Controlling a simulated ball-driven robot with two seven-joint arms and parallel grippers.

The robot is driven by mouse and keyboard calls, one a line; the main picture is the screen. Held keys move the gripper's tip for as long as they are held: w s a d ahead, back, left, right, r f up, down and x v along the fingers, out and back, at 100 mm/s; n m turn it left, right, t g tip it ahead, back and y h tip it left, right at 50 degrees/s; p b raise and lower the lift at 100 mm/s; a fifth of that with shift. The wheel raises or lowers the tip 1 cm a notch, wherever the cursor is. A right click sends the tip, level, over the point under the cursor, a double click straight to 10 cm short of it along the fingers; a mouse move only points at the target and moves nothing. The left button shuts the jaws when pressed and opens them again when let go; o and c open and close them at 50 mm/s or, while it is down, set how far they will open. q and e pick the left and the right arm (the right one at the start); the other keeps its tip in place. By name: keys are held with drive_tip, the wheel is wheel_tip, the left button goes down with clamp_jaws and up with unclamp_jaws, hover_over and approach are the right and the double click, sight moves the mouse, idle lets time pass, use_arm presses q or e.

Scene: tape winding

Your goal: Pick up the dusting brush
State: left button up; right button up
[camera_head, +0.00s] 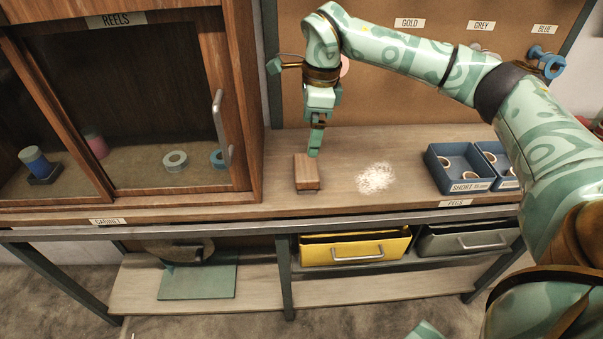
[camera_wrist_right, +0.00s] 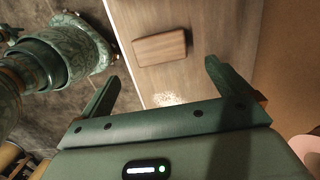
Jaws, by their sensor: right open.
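The dusting brush is a brown wooden block (camera_head: 307,172) on the bench top, near the cabinet's right side. It also shows in the right wrist view (camera_wrist_right: 159,47), just beyond the fingertips. My right gripper (camera_head: 314,150) is above and just behind the brush in the head view. In the right wrist view its two fingers (camera_wrist_right: 162,75) are spread wide with nothing between them. The brush's underside is hidden. My left gripper is not in view.
White dust (camera_head: 375,178) lies right of the brush. Blue bins (camera_head: 460,168) with rings stand farther right. A wooden cabinet (camera_head: 245,90) with a handled door stands close on the left. A corkboard (camera_head: 390,85) rises behind. The bench's front edge (camera_head: 350,215) is near.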

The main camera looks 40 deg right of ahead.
drive_tip(key=b, duration=0.2)
hover_over(306, 166)
drive_tip(key=f, duration=0.6)
drive_tip(key=shift+w+d, duration=0.15)
drive_tip(key=shift+d, duration=0.05)
drive_tip(key=shift+f, duration=0.35)
drive_tip(key=f+b, duration=0.3)
drive_tip(key=f, duration=0.2)
drive_tip(key=shift+a, duration=0.2)
drive_tip(key=shift+r, duration=0.15)
drive_tip(key=shift+c, duration=0.7)
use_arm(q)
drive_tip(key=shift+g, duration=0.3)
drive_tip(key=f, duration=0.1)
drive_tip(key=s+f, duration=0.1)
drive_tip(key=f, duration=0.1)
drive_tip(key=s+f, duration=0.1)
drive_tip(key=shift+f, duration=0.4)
use_arm(e)
drive_tip(key=shift+s, duration=0.2)
drive_tip(key=c, duration=0.6)
